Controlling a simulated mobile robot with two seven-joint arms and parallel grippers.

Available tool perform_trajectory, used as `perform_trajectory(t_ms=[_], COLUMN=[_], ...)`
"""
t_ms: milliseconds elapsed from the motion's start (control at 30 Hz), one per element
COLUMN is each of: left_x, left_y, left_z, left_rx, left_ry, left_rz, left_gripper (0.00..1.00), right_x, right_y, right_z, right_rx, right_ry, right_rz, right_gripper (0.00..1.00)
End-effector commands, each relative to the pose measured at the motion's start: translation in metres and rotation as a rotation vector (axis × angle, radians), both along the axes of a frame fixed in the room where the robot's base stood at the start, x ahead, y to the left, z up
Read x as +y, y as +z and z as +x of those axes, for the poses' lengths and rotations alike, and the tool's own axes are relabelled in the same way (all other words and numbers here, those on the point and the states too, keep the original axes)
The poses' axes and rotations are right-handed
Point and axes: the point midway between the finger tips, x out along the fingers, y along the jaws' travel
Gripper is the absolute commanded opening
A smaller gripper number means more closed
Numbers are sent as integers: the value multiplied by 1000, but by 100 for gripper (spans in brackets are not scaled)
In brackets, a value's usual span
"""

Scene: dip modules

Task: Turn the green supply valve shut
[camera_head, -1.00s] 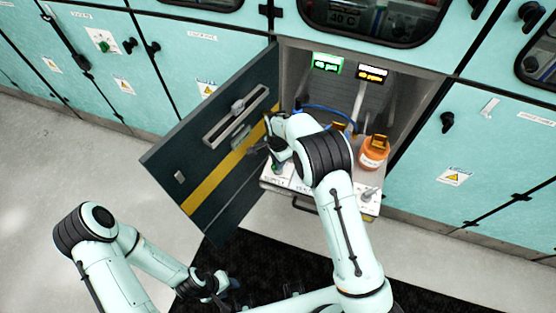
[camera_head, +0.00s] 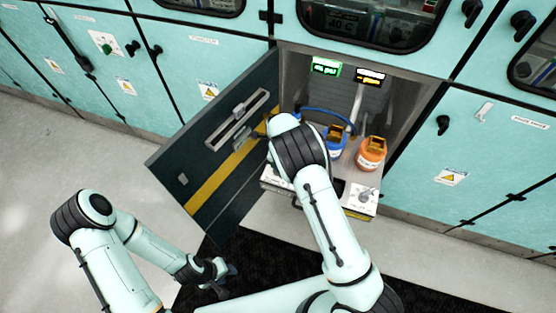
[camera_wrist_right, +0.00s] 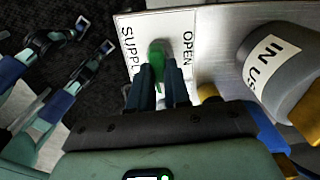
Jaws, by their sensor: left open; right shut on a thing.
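The green supply valve (camera_wrist_right: 156,56) stands on a white panel (camera_wrist_right: 184,20) in the right wrist view. Its upper part shows between the printed words SUPPL and OPEN; its lower part is between my fingers. My right gripper (camera_wrist_right: 158,82) is shut on the green valve, one finger on each side. In the head view my right arm covers the valve and that gripper. My left gripper (camera_head: 228,272) is open and empty, low over the dark mat, well away from the valve.
An orange canister (camera_head: 371,155) and a blue canister (camera_head: 337,150) stand in the open cabinet, close to my right arm. A dark cabinet door (camera_head: 215,170) stands open to the left.

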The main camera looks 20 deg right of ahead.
Motion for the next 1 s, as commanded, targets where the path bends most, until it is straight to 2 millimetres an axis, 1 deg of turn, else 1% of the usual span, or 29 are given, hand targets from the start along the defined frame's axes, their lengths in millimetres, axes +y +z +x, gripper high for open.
perform_trajectory(t_ms=[33, 300, 767, 800, 833, 867, 1000], left_x=[0, 0, 0, 0, 0, 0, 0], left_y=[3, 7, 7, 7, 7, 7, 7], left_z=[3, 7, 7, 7, 7, 7, 7], left_rx=[-3, -8, -8, -9, -8, -9, -8], left_ry=[0, 0, 0, 0, 0, 0, 0], left_rz=[0, -1, -1, 0, -1, 0, -1], left_gripper=[43, 43, 43, 43, 43, 43, 43], right_x=[0, 0, 0, 0, 0, 0, 0], right_y=[3, 2, 1, 1, 1, 1, 1], right_z=[2, 2, 1, 1, 1, 1, 1], right_rx=[-4, -4, -5, -5, -5, -4, -4], right_ry=[-21, -89, -103, -103, -103, -103, -101], right_rz=[-1, -1, 1, 1, 1, 0, 0], right_gripper=[0, 0, 0, 27, 36, 43, 43])
